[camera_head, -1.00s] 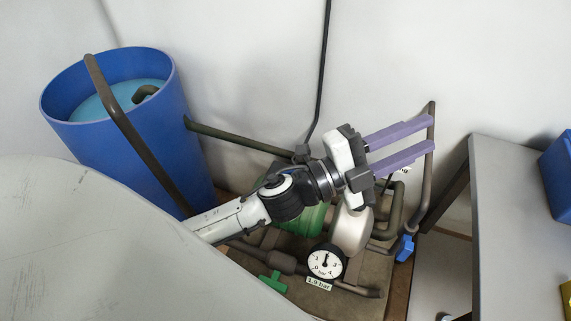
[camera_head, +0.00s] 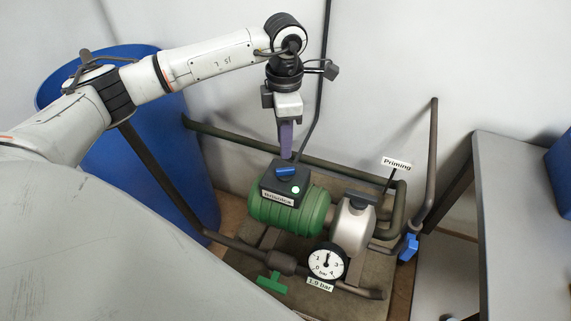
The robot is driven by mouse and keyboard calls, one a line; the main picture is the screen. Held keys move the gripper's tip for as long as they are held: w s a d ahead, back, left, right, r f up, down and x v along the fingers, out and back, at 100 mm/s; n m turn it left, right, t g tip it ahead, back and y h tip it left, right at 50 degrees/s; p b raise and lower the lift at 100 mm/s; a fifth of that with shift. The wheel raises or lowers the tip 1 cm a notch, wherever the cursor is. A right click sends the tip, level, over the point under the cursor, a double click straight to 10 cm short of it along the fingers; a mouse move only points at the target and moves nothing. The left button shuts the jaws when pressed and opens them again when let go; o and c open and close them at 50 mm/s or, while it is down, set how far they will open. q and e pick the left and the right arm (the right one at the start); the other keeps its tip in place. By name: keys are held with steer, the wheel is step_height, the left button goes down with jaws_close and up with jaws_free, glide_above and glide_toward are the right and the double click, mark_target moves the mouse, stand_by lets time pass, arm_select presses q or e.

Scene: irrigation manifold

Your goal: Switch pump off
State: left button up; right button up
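The green pump (camera_head: 290,212) sits on a base plate on the floor. On its top is a black switch box (camera_head: 286,181) with a blue switch knob (camera_head: 286,171) and a lit green lamp (camera_head: 296,189). My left gripper (camera_head: 286,153) points down just above and behind the blue knob. Its purple fingers overlap from this angle, so the gap between them is hidden. I cannot tell whether they touch the box. My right gripper is not in view.
A pressure gauge (camera_head: 327,262) reads about 1.9 bar. Pipes run around the pump, with a green valve handle (camera_head: 272,284) and a blue valve handle (camera_head: 408,246). A blue barrel (camera_head: 190,170) stands left. A grey table (camera_head: 520,230) stands right. A "Priming" sign (camera_head: 397,164) stands behind.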

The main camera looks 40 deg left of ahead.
mark_target(285, 169)
arm_select(q)
step_height(285, 169, down, 9)
steer(key=shift+d+r, duration=0.1)
steer(key=shift+r, duration=0.05)
jaws_close()
